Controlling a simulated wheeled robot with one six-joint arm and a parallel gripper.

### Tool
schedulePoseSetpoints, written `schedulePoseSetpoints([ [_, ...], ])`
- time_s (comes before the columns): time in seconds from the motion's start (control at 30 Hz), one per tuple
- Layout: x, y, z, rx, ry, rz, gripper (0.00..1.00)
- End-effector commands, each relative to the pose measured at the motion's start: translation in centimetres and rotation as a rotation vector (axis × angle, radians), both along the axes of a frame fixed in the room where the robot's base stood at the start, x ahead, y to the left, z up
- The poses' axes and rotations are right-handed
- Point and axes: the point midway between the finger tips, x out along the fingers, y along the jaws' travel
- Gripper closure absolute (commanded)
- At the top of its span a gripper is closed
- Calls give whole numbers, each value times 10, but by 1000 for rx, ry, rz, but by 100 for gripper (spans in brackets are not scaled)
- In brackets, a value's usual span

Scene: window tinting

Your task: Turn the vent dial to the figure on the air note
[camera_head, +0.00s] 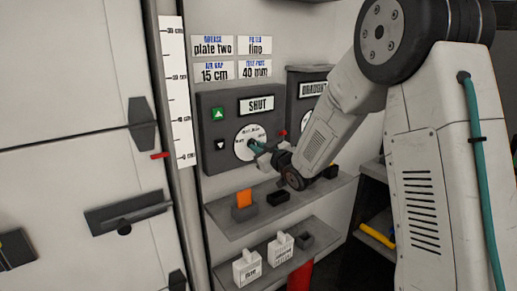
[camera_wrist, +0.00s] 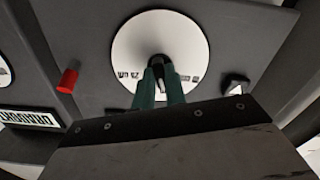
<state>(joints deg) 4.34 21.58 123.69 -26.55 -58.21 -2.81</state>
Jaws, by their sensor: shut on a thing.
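The vent dial (camera_head: 243,151) is a white disc with a dark centre knob on a grey panel box, below a plate reading SHUT (camera_head: 259,104). The air note (camera_head: 217,71), reading 15 cm, is a white card on the wall above the box; its small blue heading is hard to read. My gripper (camera_head: 258,147) reaches the dial from the right. In the wrist view, its green fingers (camera_wrist: 160,76) are shut on the dial's dark knob (camera_wrist: 160,64), in front of the white disc (camera_wrist: 187,28). The dial's printed marks are too small or partly covered to read.
A second grey box (camera_head: 305,74) stands right of the panel, with a red knob (camera_wrist: 68,80) near it. A green up button (camera_head: 218,114) is left of the dial. Shelves below hold an orange block (camera_head: 244,198) and white labelled blocks (camera_head: 247,268).

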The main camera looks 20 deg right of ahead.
Motion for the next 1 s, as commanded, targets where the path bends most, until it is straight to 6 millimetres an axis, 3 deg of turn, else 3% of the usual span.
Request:
schedulePoseSetpoints([
  [0.73,0,1,0,-83,-26,2,100],
  [0.77,0,1,0,-83,-26,2,82],
  [0.83,0,1,0,-83,-27,1,65],
  [1.0,0,0,0,-83,-27,1,65],
])
